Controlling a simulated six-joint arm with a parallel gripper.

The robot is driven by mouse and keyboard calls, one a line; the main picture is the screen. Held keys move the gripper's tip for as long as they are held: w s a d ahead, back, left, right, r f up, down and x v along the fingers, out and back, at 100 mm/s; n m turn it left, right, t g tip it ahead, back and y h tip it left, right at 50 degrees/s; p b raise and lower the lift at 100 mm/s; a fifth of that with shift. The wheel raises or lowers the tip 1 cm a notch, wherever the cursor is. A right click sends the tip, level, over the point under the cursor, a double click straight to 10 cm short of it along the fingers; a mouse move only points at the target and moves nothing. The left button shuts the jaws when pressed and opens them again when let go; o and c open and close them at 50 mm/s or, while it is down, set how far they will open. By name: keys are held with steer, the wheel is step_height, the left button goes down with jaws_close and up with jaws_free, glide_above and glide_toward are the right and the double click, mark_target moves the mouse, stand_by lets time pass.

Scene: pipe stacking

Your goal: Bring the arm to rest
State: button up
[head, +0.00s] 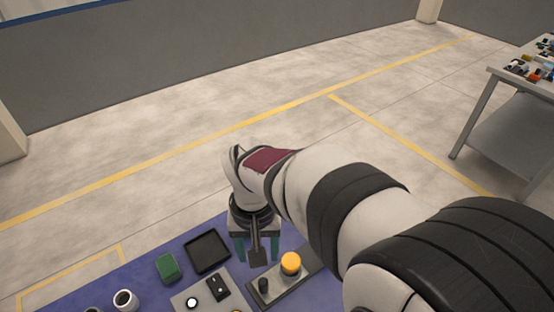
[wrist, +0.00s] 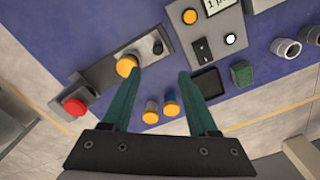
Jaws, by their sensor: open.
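My gripper (head: 257,254) hangs above the blue work surface (head: 215,228) in the head view, with its two teal fingers pointing down and spread apart. In the wrist view my gripper (wrist: 160,75) is open, with nothing between the fingertips. The left fingertip lies close to a yellow round knob (wrist: 127,66) in that picture; I cannot tell the height gap. My arm reaches in from the lower right of the head view.
A grey plate (head: 275,290) bears the yellow knob. Nearby are a black tray (head: 208,236), a green block (head: 167,267), white-rimmed pipe pieces (head: 125,300), a red button (wrist: 75,107) and two yellow-topped cylinders (wrist: 151,111). A side table (head: 506,75) stands right. The floor beyond is clear.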

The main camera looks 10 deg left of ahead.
steer(key=s+d+r+m+y, duration=0.1)
steer(key=s+d+r+m, duration=0.3)
steer(key=s+d, duration=1.1)
steer(key=m, duration=0.3)
steer(key=shift+d+m+y, duration=0.15)
steer(key=shift+m+y, duration=0.25)
